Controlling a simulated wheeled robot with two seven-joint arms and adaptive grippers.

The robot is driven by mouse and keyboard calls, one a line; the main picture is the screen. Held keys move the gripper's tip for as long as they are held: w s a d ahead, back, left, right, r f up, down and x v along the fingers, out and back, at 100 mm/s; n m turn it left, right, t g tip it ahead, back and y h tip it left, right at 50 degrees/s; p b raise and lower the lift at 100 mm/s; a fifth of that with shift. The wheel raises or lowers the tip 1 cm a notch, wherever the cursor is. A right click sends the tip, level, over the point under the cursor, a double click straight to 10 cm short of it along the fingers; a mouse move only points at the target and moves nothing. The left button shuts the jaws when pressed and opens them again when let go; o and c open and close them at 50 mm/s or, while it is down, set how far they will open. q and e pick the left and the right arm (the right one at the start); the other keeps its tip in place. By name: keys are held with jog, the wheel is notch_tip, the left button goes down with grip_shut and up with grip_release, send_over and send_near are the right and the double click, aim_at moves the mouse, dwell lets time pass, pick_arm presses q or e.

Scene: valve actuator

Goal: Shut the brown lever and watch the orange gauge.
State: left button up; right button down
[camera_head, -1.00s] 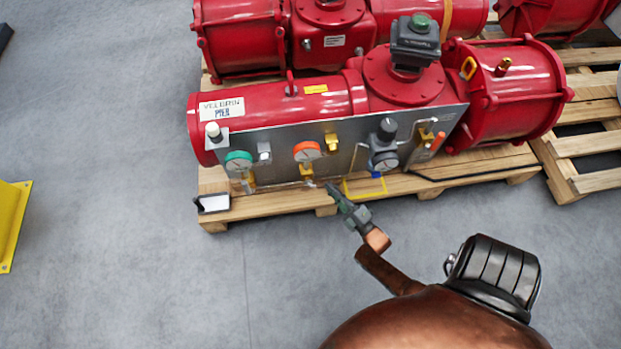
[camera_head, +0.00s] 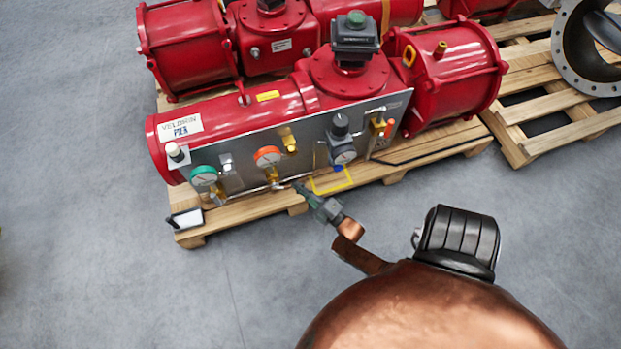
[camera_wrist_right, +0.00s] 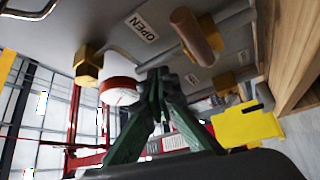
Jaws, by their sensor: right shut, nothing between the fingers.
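The orange gauge (camera_head: 268,157) has a white dial and an orange rim and sits mid-panel on the red actuator. In the right wrist view the gauge (camera_wrist_right: 120,93) shows left of the fingers, its reading too small to tell. The brown lever (camera_wrist_right: 196,37) shows at the upper middle of that view, beside an "OPEN" label (camera_wrist_right: 142,27). In the head view I cannot clearly make it out. My right gripper (camera_head: 297,187) is shut and empty, just below the orange gauge. In the wrist view its fingertips (camera_wrist_right: 158,76) are close to the lever; contact cannot be told. My left gripper is not in view.
The panel (camera_head: 370,145) also carries a green gauge (camera_head: 204,177), a dark knob regulator (camera_head: 340,125) and brass fittings. The wooden pallet (camera_head: 255,207) lies under the actuator. More red actuators stand behind. The grey floor is open at the left and front.

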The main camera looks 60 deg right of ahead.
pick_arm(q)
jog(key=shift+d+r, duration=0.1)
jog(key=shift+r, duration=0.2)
pick_arm(e)
jog(key=s+a+f, duration=0.5)
jog(key=s+a, duration=0.1)
jog(key=shift+f, duration=0.2)
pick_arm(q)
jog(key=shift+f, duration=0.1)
pick_arm(e)
jog(key=shift+d, duration=0.1)
